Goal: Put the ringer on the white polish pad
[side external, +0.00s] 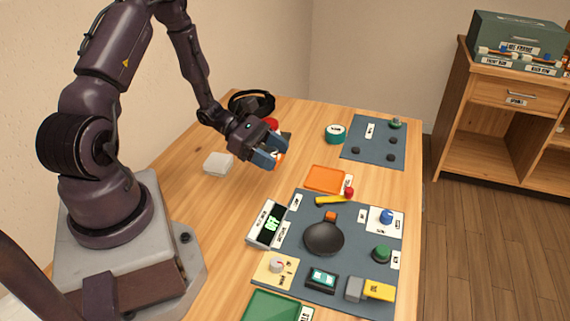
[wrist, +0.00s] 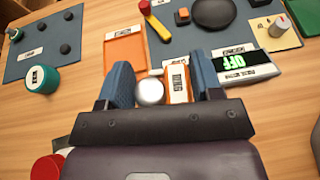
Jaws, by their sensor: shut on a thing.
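My gripper (side external: 270,152) is above the wooden table, near its middle, and is shut on the ringer. In the wrist view the ringer, an orange block (wrist: 178,84) with a white label and a silver dome (wrist: 150,92), sits between the two blue fingers of my gripper (wrist: 163,82). In the side view only a little orange of the ringer shows by the fingertips. A thick white square (side external: 218,163), which looks like the polish pad, lies on the table to the left of my gripper. Its top looks bare.
An orange tray (side external: 326,179) lies right of my gripper. A display reading OFF (side external: 267,224) stands in front, beside a dark mat (side external: 345,265) with several parts. A teal roll (side external: 335,134) and a black coiled item (side external: 250,102) are farther back. Bare wood surrounds the white square.

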